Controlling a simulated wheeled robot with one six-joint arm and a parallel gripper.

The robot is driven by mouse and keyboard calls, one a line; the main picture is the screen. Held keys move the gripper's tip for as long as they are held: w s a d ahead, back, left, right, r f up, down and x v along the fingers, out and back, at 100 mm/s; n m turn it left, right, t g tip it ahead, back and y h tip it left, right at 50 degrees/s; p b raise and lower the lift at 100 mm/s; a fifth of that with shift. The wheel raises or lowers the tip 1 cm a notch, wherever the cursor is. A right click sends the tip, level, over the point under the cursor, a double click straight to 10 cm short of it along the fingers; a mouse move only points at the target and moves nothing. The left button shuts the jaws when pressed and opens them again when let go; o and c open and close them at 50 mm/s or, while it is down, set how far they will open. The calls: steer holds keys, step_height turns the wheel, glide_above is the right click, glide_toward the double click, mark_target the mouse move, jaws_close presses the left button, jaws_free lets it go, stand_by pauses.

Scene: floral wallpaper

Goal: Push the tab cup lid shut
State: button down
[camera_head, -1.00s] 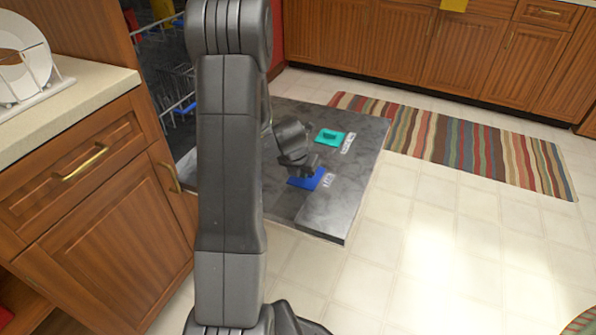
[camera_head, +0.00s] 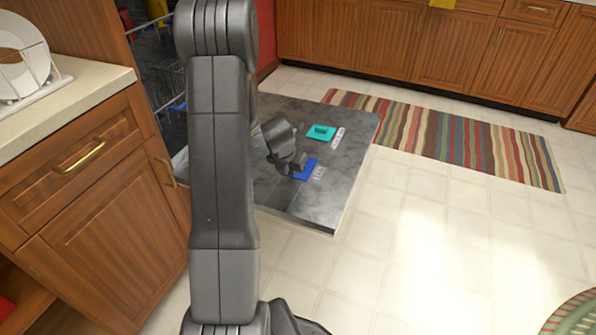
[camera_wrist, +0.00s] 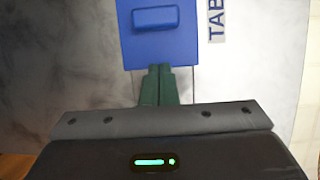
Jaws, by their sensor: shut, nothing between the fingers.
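The blue tab cup lid (camera_head: 309,169) lies on the inner face of the lowered dishwasher door (camera_head: 345,150). It is a flat rectangle with a raised bar handle, seen close in the wrist view (camera_wrist: 137,42). The label "TAB" (camera_wrist: 216,20) stands beside it on the right. My gripper (camera_head: 299,170) is low over the door at the lid and hides its left part. In the wrist view the dark green fingers are shut together and empty, with tips (camera_wrist: 158,68) at the lid's near edge. I cannot tell whether they touch it or whether the lid is fully shut.
A teal lid (camera_head: 321,132) with its own label lies farther back on the door. A striped rug (camera_head: 450,140) lies beyond the door. A wooden cabinet (camera_head: 100,230) stands on the left.

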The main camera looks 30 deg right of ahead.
steer(key=p+v, duration=0.4)
steer(key=v, duration=0.6)
steer(key=shift+s+a+p, duration=0.15)
steer(key=shift+s+p, duration=0.05)
steer(key=shift+p, duration=0.2)
steer(key=shift+f, duration=0.15)
